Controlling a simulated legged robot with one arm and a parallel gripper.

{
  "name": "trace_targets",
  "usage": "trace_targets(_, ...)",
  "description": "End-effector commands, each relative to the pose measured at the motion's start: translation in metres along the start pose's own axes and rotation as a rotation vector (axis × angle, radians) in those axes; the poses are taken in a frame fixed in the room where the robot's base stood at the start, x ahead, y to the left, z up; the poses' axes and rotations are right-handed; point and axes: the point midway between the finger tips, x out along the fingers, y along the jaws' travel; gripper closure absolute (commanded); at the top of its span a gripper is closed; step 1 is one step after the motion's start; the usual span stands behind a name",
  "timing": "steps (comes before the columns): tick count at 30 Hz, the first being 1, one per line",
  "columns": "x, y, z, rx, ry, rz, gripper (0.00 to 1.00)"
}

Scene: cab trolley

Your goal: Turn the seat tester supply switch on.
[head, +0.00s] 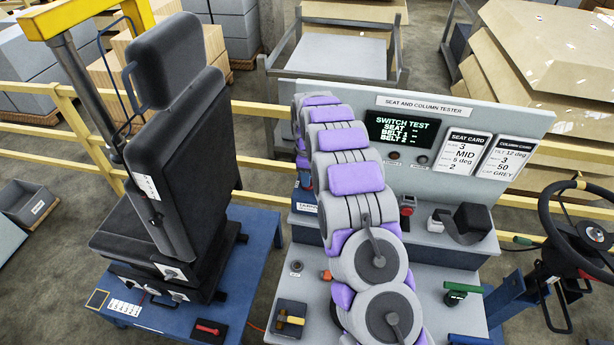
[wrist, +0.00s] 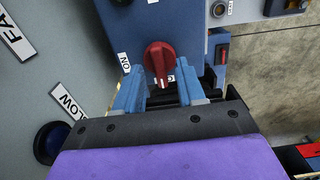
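The red rotary switch (wrist: 158,57) shows in the wrist view on a blue-grey panel face, with its grip ridge roughly upright in the picture. An ON label (wrist: 124,62) is to its left. A second white label below it is mostly hidden. My gripper (wrist: 160,76) is open, with its blue fingers on either side of the switch's lower end. I cannot tell whether either finger touches it. In the head view my grey and purple arm reaches to the seat and column tester (head: 470,125) and hides the gripper and the switch.
In the wrist view, a dark blue round button (wrist: 50,142) with a LOW label is at lower left. In the head view, a black seat (head: 165,150) stands on a blue trolley (head: 255,245) at left. A steering wheel (head: 585,235) is at right. Yellow rails (head: 260,165) run behind.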

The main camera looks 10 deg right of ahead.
Motion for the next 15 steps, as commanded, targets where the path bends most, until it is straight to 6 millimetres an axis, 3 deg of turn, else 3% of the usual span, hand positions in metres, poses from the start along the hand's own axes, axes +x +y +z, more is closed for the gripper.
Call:
trace_targets(4, 0.01, -0.0002, 0.0001, 0.0, 0.0, 0.0, 0.61)
trace_targets(13, 0.0114, 0.0, 0.0001, 0.0, 0.0, 0.001, 0.61)
trace_targets(15, 0.0114, 0.0001, 0.0001, 0.0, 0.0, 0.001, 0.66)
